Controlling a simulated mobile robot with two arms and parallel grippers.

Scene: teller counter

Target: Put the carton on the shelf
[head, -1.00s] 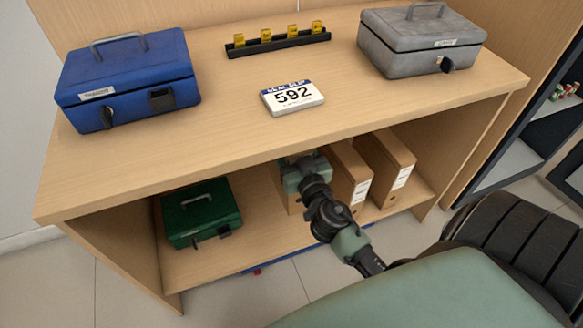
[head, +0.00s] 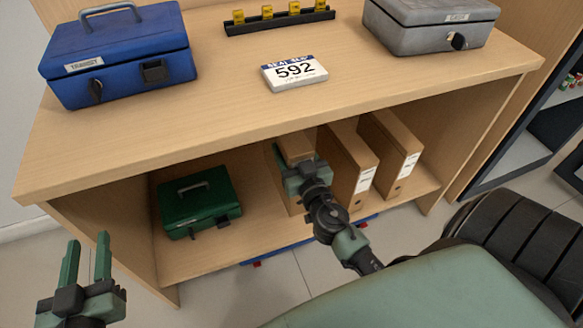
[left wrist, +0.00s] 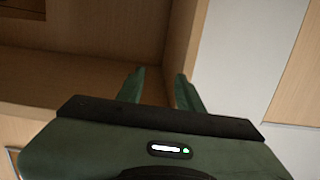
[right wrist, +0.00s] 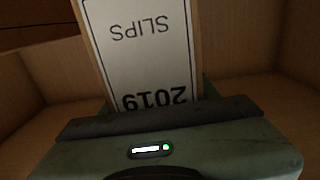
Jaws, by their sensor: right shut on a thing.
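The carton is a small brown box (head: 296,148) that shows just beyond my right gripper (head: 303,168), inside the lower shelf space. In the right wrist view its white label (right wrist: 140,45) reads "SLIPS 2019" upside down. My right gripper is shut on the carton; its fingers are mostly hidden there. The lower shelf (head: 200,262) runs beneath the counter top. I cannot tell whether the carton touches the shelf. My left gripper (head: 88,255) is open and empty at the lower left, in front of the counter. Its two fingers also show apart in the left wrist view (left wrist: 158,88).
A green cash box (head: 198,203) stands on the shelf at left. Two brown box files (head: 349,165) stand right of my right gripper. The counter top holds a blue box (head: 120,60), a number sign (head: 294,73), a stamp rack (head: 280,18) and a grey box (head: 430,25).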

